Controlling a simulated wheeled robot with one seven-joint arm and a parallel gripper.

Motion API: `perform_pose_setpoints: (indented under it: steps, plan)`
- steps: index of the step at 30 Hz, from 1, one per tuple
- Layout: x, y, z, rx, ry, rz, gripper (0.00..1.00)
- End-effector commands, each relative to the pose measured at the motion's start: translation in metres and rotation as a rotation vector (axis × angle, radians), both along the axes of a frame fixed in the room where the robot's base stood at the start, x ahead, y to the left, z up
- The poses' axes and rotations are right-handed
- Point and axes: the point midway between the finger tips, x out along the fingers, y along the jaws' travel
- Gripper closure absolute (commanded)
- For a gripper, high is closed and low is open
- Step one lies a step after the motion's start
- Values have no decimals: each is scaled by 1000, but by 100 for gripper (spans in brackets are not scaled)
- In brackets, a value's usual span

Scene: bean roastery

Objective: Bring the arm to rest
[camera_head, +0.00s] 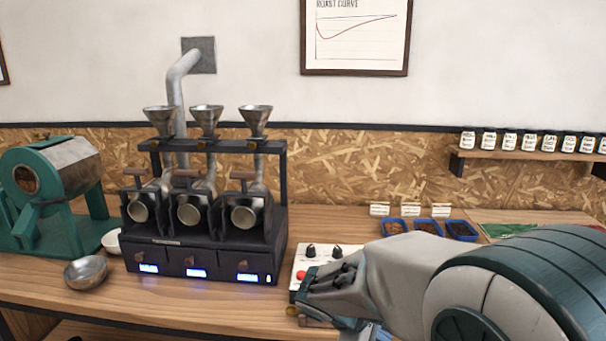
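My arm reaches in from the lower right of the head view, over the front of the wooden counter (60,301). My gripper (305,298) is at the arm's left end, low in front of a white control box (312,256) with black knobs and a red button. The arm and gripper cover part of this box. The fingertips are dark and partly hidden, so I cannot tell whether they are open or shut, or whether they touch anything.
A black three-drum sample roaster (172,256) stands left of my gripper. Metal bowl (86,272), white bowl (111,243) and green roaster (60,238) are further left. Blue trays (462,231) of beans sit behind my arm. A jar shelf (520,155) is on the back wall.

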Motion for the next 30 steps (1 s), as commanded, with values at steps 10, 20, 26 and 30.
perform_pose_setpoints:
  steps: [10,20,26,30]
  plan:
    - [-98,-15,33,538,-173,-565,100]
    - [-134,2,52,828,-314,-857,100]
    - [-136,4,53,852,-324,-880,100]
    - [-136,4,53,851,-323,-878,100]
